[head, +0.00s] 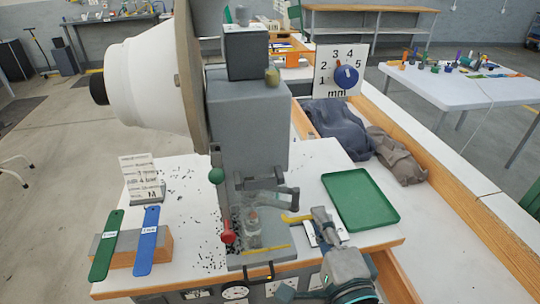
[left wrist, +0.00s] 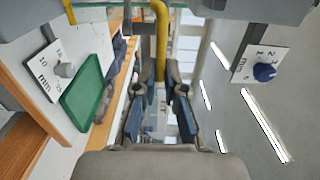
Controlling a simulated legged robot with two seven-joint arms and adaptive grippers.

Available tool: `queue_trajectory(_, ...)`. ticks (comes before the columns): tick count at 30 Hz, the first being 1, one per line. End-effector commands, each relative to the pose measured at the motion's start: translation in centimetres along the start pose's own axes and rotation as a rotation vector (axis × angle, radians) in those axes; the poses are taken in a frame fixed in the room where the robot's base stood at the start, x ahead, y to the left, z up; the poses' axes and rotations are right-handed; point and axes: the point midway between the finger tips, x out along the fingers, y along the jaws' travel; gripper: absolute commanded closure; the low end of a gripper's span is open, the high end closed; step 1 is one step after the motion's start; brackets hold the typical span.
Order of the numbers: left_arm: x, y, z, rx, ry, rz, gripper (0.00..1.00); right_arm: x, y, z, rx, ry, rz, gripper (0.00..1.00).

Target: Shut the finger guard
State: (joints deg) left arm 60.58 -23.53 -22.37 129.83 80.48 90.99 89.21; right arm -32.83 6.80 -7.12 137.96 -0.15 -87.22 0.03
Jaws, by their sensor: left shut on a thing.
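The grey eyelet press (head: 248,125) stands on the white bench top. At its front is a clear, see-through part (head: 253,228) around the working area, which looks like the finger guard; a yellow strip (head: 266,249) lies along its lower front. A yellow bar (head: 294,219) sticks out to the right of it. My left gripper (head: 318,221) is at the end of this bar, right of the press. In the left wrist view the yellow bar (left wrist: 161,40) runs down between the fingers, which are shut on it. I cannot tell exactly how far the guard is open. My right gripper is not in view.
A green tray (head: 361,199) lies right of my left gripper. A red-knobbed lever (head: 227,232) and a green knob (head: 216,175) are on the press. Blue (head: 147,241) and green (head: 106,246) strips rest on a wooden block at left.

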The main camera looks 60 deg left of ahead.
Motion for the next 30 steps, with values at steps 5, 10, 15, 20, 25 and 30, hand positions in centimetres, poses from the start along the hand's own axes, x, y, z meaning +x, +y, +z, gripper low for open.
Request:
queue_trajectory(5,0.2,0.3,0.0,0.002,0.000,0.004,1.00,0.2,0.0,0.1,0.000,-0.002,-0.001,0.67)
queue_trajectory(10,0.2,0.3,0.0,0.001,0.000,0.003,1.00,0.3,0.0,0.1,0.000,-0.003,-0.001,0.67)
queue_trajectory(15,1.2,0.9,0.0,0.002,-0.001,0.002,1.00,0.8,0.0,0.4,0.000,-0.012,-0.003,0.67)
queue_trajectory(20,1.9,1.2,0.0,0.001,-0.001,0.002,1.00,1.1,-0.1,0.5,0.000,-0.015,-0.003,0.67)
queue_trajectory(25,1.9,1.1,0.0,0.001,-0.001,0.004,1.00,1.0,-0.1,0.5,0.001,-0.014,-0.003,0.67)
queue_trajectory(30,2.4,1.4,0.0,0.002,-0.002,0.005,1.00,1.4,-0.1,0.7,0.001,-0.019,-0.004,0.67)
